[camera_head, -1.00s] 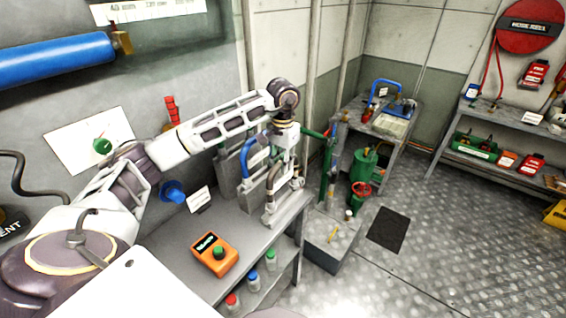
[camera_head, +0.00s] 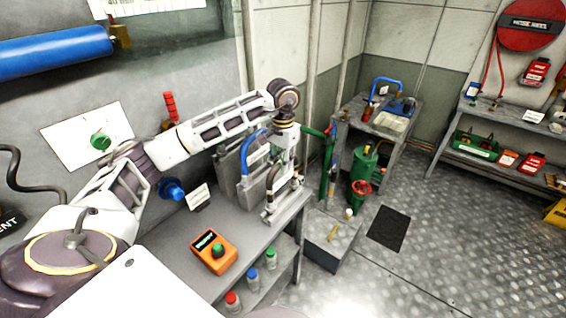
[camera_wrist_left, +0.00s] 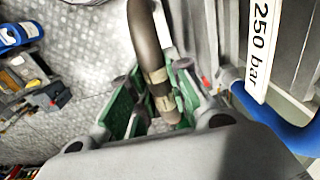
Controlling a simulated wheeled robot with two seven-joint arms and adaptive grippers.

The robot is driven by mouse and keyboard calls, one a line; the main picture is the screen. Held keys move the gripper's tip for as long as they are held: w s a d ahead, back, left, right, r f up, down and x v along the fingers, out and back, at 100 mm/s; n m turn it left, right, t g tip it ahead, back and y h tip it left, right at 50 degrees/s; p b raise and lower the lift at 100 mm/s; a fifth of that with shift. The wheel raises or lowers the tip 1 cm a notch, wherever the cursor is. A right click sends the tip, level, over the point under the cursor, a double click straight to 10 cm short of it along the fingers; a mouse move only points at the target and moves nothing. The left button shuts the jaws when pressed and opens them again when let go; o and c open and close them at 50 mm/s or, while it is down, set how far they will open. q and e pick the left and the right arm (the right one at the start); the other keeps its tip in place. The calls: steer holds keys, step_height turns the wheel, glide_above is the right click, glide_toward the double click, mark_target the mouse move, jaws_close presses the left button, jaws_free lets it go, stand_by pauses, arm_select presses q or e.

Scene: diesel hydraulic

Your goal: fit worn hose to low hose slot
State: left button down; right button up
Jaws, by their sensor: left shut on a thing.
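The worn hose (camera_wrist_left: 146,45) is a grey-brown curved tube with a tan band, in the left wrist view. My left gripper (camera_wrist_left: 155,112) is shut on it, its green-padded fingers on either side of the banded end. In the head view my left gripper (camera_head: 284,172) points down at the front of the hose rack on the bench, and the hose (camera_head: 271,178) shows as a small brownish arch beside it. A blue hose (camera_head: 254,143) stands on the rack behind. I cannot make out the low hose slot or whether the hose touches it. My right gripper is not in view.
The grey bench (camera_head: 228,232) carries an orange box with a green knob (camera_head: 214,251). A "250 bar" label (camera_wrist_left: 262,45) and the blue hose (camera_wrist_left: 280,125) are close right of the gripper. Green pump equipment (camera_head: 362,175) stands to the right. Open floor (camera_head: 440,240) lies beyond.

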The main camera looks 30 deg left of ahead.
arm_select(q)
steer(key=shift+f+b, duration=0.6)
steer(key=shift+f, duration=0.1)
stand_by(0.5)
steer(key=c, duration=1.3)
jaws_free()
steer(key=shift+o, duration=0.2)
steer(key=shift+r, duration=5.95)
